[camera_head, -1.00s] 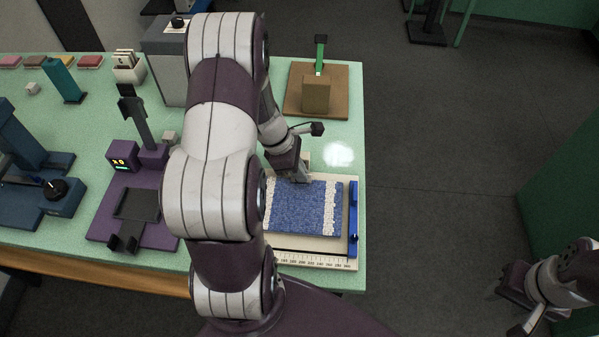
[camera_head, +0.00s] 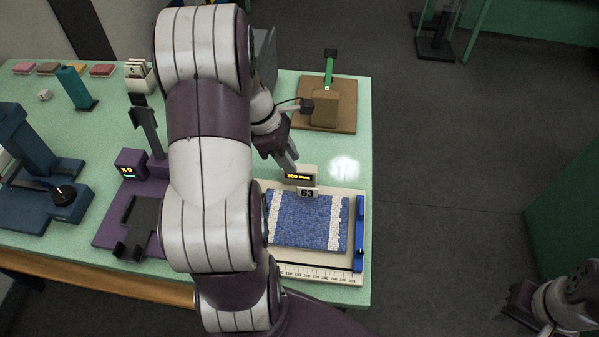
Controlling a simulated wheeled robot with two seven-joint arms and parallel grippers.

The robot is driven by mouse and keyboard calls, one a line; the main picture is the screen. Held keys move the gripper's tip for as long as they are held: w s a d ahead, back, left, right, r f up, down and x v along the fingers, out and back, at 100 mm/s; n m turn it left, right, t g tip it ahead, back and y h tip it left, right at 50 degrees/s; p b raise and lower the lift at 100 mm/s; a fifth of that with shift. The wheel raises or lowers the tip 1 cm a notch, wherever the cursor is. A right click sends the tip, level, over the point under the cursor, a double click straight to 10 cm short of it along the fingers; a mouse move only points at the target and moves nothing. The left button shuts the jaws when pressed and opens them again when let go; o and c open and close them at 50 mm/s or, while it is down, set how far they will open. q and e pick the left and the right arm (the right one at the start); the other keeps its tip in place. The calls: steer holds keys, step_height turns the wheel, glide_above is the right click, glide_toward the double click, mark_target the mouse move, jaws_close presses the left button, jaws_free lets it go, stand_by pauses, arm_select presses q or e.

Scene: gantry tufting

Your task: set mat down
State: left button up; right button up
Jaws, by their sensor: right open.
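The blue mat (camera_head: 308,222) with white bands at its two sides lies flat on a cream measuring board (camera_head: 347,258) with a ruled front edge. My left gripper (camera_head: 290,163) is above and behind the mat, apart from it. Its fingers are seen edge-on, so their opening cannot be made out, and nothing shows in them. My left arm hides part of the board's left side. My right gripper (camera_head: 520,303) is open and empty at the lower right, off the table.
A lit display (camera_head: 299,176) and a small "63" tag (camera_head: 307,193) stand at the mat's back edge. A blue bar (camera_head: 360,234) runs along the board's right side. A brown stand (camera_head: 325,108) is behind. A purple device (camera_head: 128,220) is at left.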

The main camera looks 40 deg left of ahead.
arm_select(q)
steer(key=s+d+m+y, duration=0.2)
steer(key=d+m, duration=0.5)
steer(key=m, duration=0.5)
steer(key=s+d+m+y, duration=0.2)
steer(key=d+m, duration=0.6)
steer(key=m, duration=0.4)
steer(key=shift+s+r+g, duration=0.4)
steer(key=shift+s+r, duration=0.05)
steer(key=shift+s, duration=0.35)
